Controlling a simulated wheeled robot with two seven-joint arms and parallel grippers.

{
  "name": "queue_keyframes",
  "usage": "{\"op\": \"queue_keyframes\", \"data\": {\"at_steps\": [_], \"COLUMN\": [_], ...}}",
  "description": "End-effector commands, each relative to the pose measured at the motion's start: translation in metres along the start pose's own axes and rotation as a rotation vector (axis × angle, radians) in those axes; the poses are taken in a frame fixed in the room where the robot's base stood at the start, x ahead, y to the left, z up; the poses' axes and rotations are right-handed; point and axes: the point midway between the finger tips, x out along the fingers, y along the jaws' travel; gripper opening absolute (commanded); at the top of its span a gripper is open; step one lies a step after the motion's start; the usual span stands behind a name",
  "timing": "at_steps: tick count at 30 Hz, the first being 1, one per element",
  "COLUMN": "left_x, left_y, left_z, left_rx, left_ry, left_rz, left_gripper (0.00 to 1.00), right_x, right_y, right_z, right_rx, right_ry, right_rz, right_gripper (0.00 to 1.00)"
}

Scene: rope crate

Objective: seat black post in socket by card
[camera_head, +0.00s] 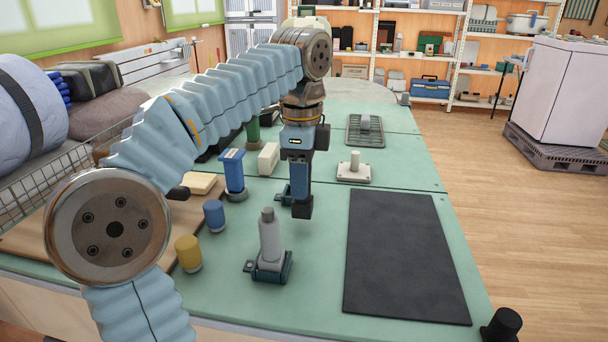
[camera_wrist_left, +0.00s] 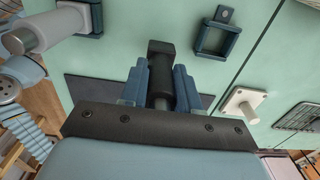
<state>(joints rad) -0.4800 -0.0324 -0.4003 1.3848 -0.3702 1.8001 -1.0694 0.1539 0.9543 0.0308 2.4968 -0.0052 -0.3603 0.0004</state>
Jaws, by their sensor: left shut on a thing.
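My left gripper (camera_head: 301,200) is shut on the black post (camera_head: 303,210) and holds it above the green table. In the left wrist view the black post (camera_wrist_left: 160,73) is between the blue fingers, its square end sticking out beyond them. An empty square socket (camera_wrist_left: 217,41) with a small tab lies apart from the post; in the head view this socket (camera_head: 284,194) is partly hidden behind the gripper. A nearer socket (camera_head: 268,272) has a grey post (camera_head: 270,237) standing upright in it. I cannot make out a card for certain. My right gripper is not in view.
A black mat (camera_head: 402,255) covers the table's right front. A white peg on a base (camera_head: 353,170) and a wire rack (camera_head: 366,131) stand behind it. Blue (camera_head: 214,215) and yellow (camera_head: 188,254) cylinders, a blue stand (camera_head: 233,174) and a pale block (camera_head: 268,159) are at left.

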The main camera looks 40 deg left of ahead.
Motion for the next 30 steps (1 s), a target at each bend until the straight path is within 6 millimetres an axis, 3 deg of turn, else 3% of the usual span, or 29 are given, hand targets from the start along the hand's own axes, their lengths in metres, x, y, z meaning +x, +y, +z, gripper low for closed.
{"op": "queue_keyframes", "data": {"at_steps": [3,18,30], "left_x": [-0.005,0.000,0.000], "left_y": [-0.013,-0.066,-0.083], "left_z": [0.005,0.023,0.029], "left_rx": [-0.002,-0.002,0.001], "left_ry": [-0.001,-0.001,0.000], "left_rz": [0.002,0.001,-0.001], "left_gripper": [0.00,0.00,0.00], "right_x": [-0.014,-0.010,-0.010], "right_y": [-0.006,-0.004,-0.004], "right_z": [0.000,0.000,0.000], "right_rx": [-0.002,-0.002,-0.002], "right_ry": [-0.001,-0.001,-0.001], "right_rz": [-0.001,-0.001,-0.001], "right_gripper": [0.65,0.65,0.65]}}
